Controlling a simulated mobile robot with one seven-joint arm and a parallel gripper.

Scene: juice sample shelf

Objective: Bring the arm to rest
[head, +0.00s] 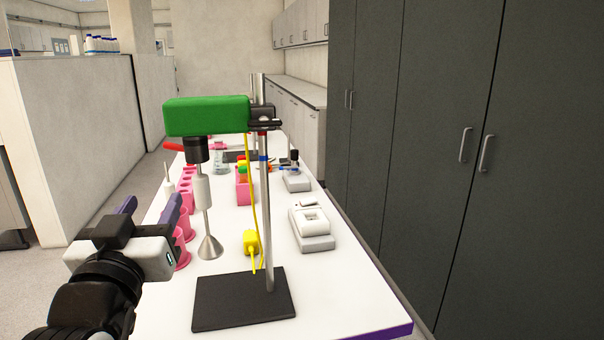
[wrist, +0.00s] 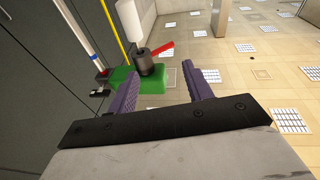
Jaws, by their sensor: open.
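My gripper (head: 151,209) is at the lower left in the head view, at the left edge of the white table (head: 340,302). Its two purple fingers are apart, and nothing shows between them. In the wrist view the gripper (wrist: 166,88) is open. A stirrer with a green motor head (head: 206,116) on a stand is to the right of the gripper in the head view. The green head (wrist: 152,84) also shows beyond the fingers in the wrist view. I cannot tell the gap between them.
Pink cups (head: 182,252) stand along the table's left side, close to my gripper. The stand's black base (head: 240,300) is at the front. A small white-grey device (head: 312,228) is on the right. Dark cabinets (head: 450,100) line the right side.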

